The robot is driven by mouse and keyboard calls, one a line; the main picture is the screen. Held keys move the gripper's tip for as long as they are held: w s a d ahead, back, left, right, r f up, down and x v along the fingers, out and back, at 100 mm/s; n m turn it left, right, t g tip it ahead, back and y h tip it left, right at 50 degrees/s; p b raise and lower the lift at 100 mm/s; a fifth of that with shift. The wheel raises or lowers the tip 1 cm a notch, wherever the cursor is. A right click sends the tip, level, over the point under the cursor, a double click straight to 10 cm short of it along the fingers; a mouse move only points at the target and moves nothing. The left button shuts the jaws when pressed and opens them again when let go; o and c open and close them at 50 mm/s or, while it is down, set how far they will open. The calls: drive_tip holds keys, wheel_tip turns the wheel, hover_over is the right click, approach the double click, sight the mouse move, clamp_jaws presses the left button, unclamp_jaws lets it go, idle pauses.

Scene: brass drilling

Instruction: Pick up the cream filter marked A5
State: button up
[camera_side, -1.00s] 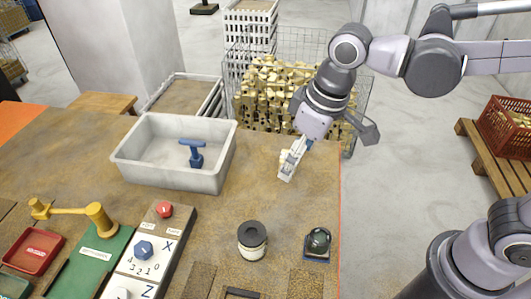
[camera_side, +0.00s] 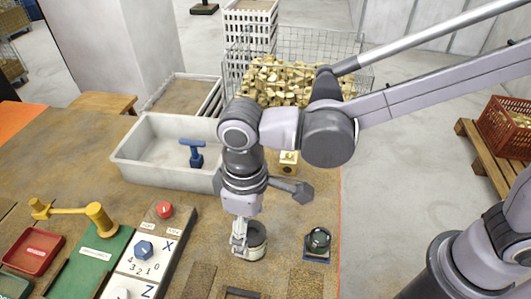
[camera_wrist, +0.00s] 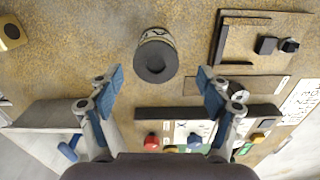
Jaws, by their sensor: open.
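The cream filter (camera_side: 257,248) is a short upright cylinder with a dark top, standing on the brown worktop. In the wrist view the filter (camera_wrist: 157,58) shows its dark round top with a hollow centre and a cream side with dark marks too small to read. My gripper (camera_side: 239,242) is at the filter's near left in the side view and hides part of it. In the wrist view my gripper (camera_wrist: 160,80) is open and empty, its blue-padded fingers apart, with the filter ahead between their lines. I cannot tell whether a finger touches it.
A dark dome on a blue base (camera_side: 317,242) stands right of the filter. A small brass block (camera_side: 288,163) lies behind. A grey basin (camera_side: 150,175) with a blue T-handle is at the back left. A control panel (camera_side: 140,262) with knobs lies left. Open worktop lies between basin and panel.

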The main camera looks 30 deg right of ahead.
sight(251, 233)
drive_tip(key=shift+w+d+f, duration=0.1)
drive_tip(key=shift+f, duration=1.3)
drive_tip(key=shift+d+f, duration=0.1)
drive_tip(key=shift+f, duration=1.3)
drive_tip(key=c, duration=1.3)
